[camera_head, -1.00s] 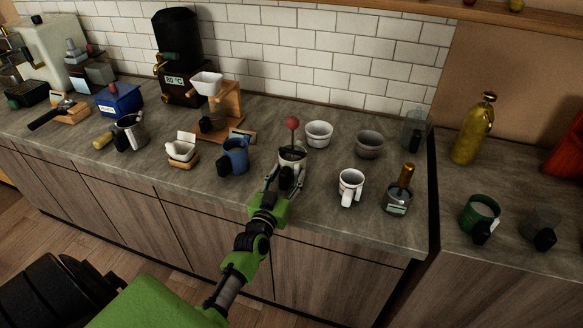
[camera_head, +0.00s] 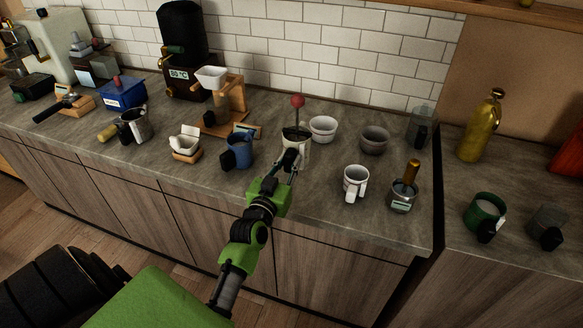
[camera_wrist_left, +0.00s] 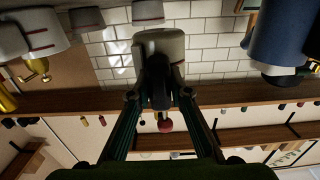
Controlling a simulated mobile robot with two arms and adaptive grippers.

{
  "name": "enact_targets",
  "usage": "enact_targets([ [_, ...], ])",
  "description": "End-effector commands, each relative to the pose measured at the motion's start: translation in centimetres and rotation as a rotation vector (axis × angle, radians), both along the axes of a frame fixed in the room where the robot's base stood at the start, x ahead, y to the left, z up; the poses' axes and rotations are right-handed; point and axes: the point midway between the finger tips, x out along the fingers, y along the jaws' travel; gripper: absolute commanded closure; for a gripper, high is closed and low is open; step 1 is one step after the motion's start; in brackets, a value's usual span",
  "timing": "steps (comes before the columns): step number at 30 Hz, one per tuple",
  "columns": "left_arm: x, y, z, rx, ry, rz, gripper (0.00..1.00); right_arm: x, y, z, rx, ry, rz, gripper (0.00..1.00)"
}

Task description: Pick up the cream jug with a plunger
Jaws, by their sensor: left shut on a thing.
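The cream jug (camera_head: 299,148) has a dark handle and a plunger with a red knob (camera_head: 297,101) standing up from it. My left gripper (camera_head: 289,163) is shut on the jug's dark handle (camera_wrist_left: 159,85) from the front and holds the jug upright, a little above the counter. The left wrist view is upside down; there the jug's cream body (camera_wrist_left: 160,42) shows beyond the fingers, and the red knob hangs below in the picture. My right gripper is not in view.
A blue mug (camera_head: 239,149) stands close on the left. A white bowl (camera_head: 322,128) and a grey bowl (camera_head: 373,139) stand behind right. A white mug (camera_head: 355,181) and a small pot with a wooden handle (camera_head: 402,195) stand right on the counter (camera_head: 318,198).

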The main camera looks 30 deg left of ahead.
Motion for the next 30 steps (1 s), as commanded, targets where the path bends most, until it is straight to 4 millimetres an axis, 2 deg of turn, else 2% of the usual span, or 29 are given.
enact_targets([
  [1, -0.9, -0.2, 1.4, -0.001, -0.008, 0.002, 1.0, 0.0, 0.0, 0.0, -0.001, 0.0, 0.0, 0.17],
  [5, -3.1, -0.7, 4.1, 0.001, -0.009, 0.002, 1.0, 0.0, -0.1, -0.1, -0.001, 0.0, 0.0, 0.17],
  [9, -6.2, -1.5, 5.1, 0.001, -0.004, 0.001, 1.0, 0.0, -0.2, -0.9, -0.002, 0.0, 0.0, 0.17],
  [15, -9.5, -2.3, 6.7, 0.002, -0.004, 0.001, 1.0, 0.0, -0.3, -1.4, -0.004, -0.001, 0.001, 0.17],
  [21, -11.3, -2.7, 7.6, 0.0, -0.005, 0.0, 1.0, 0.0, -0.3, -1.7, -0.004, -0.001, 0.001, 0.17],
  [30, -11.7, -2.8, 7.9, 0.0, -0.005, 0.0, 1.0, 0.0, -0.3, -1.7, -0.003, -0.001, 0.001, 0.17],
])
